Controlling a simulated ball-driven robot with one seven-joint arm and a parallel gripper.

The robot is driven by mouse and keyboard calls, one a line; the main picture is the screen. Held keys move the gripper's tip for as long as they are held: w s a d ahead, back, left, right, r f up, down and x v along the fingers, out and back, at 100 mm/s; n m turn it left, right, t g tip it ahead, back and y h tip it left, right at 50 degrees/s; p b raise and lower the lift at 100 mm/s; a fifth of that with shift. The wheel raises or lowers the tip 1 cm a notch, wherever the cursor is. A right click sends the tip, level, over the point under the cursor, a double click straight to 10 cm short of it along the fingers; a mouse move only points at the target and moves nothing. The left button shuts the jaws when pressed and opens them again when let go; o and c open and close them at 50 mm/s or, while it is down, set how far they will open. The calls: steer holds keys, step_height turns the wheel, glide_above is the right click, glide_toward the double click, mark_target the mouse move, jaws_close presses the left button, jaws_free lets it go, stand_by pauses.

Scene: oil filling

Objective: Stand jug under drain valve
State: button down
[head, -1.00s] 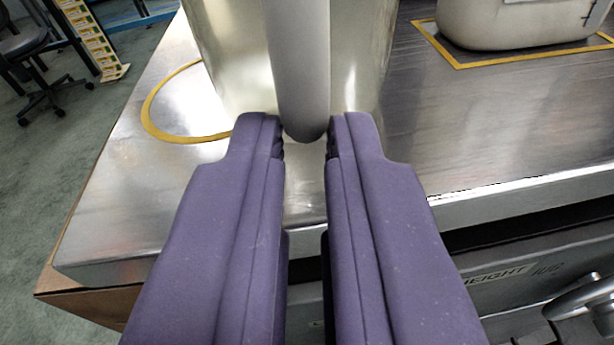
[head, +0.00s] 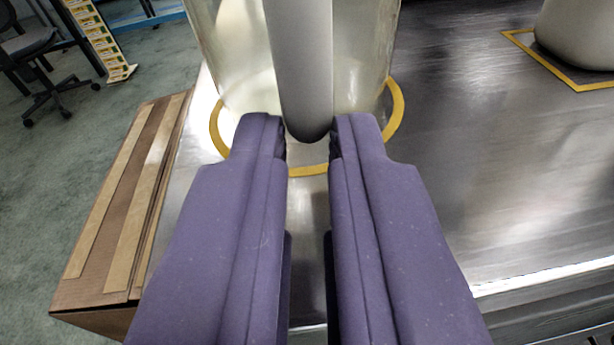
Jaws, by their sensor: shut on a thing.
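A clear jug (head: 362,55) with a thick grey handle (head: 300,60) is at the top middle of the view, its top cut off. My gripper (head: 307,137) is shut on the handle, one purple finger on each side. The jug looks upright. Its base lies over or inside a yellow ring (head: 396,112) marked on the metal table (head: 480,150). I cannot tell whether the base touches the table. The drain valve is not in view.
A pale container (head: 580,40) stands at the upper right within a yellow outline (head: 535,58). The metal between it and the ring is clear. A cardboard box (head: 125,190) is at the left by the table's edge. An office chair (head: 35,55) is on the floor beyond.

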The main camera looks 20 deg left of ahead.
steer(key=shift+f, duration=0.1)
steer(key=c, duration=1.1)
jaws_free()
